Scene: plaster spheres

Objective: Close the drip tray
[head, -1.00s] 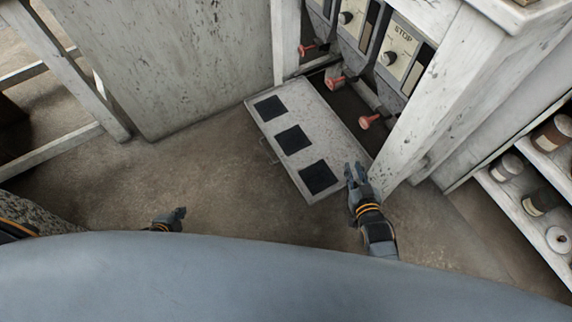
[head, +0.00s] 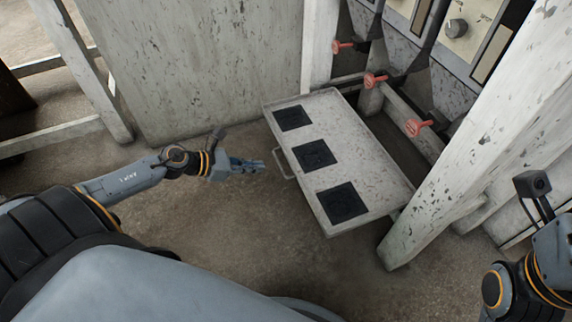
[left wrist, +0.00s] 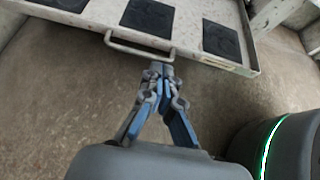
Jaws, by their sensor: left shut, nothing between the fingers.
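The drip tray (head: 375,192) is a pale, speckled shallow tray with black square pads, pulled out from under the machine. Its wire handle (head: 283,165) is on the front edge facing me. The tray also shows in the left wrist view (left wrist: 100,12), with the handle (left wrist: 138,48) just ahead of the fingers. My left gripper (head: 262,166) is shut and empty, its tips close in front of the handle; I cannot tell whether they touch. Part of my right arm shows at the lower right in the head view; its fingers are out of the picture.
Red-handled valves (head: 376,80) hang above the tray's back. A white post (head: 455,150) stands right of the tray, and a pale panel (head: 200,65) stands left behind it. The brown floor (head: 240,225) in front of the tray is clear.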

